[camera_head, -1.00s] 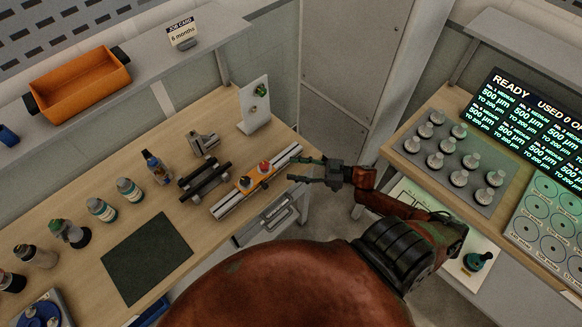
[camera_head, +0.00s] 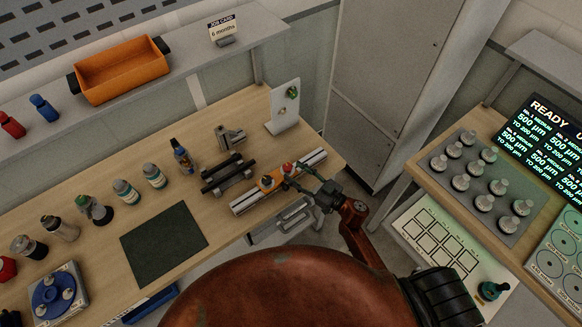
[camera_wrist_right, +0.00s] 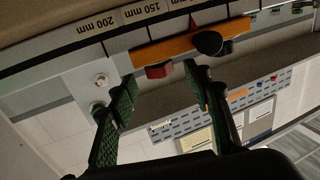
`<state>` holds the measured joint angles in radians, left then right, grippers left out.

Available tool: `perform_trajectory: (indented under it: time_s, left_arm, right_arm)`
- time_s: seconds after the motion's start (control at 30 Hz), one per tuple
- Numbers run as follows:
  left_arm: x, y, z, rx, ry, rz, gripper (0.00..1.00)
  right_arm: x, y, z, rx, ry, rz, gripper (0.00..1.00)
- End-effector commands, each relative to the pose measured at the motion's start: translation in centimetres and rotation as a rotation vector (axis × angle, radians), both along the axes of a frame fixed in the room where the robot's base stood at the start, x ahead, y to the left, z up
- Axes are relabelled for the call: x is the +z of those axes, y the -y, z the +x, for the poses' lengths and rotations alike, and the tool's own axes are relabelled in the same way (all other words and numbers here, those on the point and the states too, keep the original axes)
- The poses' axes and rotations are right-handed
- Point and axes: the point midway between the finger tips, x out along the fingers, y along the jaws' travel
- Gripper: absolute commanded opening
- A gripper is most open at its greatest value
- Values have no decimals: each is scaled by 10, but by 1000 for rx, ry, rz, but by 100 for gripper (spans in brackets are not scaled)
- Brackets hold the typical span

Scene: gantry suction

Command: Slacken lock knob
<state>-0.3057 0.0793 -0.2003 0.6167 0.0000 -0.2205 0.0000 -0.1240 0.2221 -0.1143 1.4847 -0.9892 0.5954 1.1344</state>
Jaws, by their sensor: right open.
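The orange carriage (camera_head: 273,181) sits on a pale rail (camera_head: 249,201) at the right end of the wooden bench. It bears a red knob (camera_head: 287,168) and a dark knob (camera_head: 267,180). In the right wrist view the orange carriage (camera_wrist_right: 180,49) shows with the red knob (camera_wrist_right: 158,71), the black knob (camera_wrist_right: 209,43) and a millimetre scale. My right gripper (camera_head: 298,176) is open beside the carriage's right end. In the wrist view its fingers (camera_wrist_right: 160,78) stand apart, with the red knob between the tips; I cannot tell whether they touch it. My left gripper is out of view.
A black rack (camera_head: 228,174) lies just left of the rail, and a white upright board (camera_head: 285,107) stands behind. Several bottles (camera_head: 124,191) and a dark mat (camera_head: 163,244) are further left. A separate table with a knobbed grey plate (camera_head: 480,180) is at right.

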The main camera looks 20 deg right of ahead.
Motion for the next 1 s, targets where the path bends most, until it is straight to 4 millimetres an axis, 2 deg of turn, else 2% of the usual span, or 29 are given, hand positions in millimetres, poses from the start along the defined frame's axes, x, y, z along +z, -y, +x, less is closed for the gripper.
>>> perform_trajectory:
  time_s: [0.1, 0.3, 0.63, 1.0]
  left_arm:
    - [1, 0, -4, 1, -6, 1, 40]
    - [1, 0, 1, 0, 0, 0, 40]
    - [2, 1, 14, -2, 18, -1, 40]
    - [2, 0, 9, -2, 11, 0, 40]
  right_arm:
    - [1, -10, 16, -2, 0, 1, 45]
    - [0, -20, 32, -2, 0, 0, 45]
    - [-1, -23, 35, -2, -1, -1, 45]
    - [-1, -23, 35, -1, -1, -1, 21]
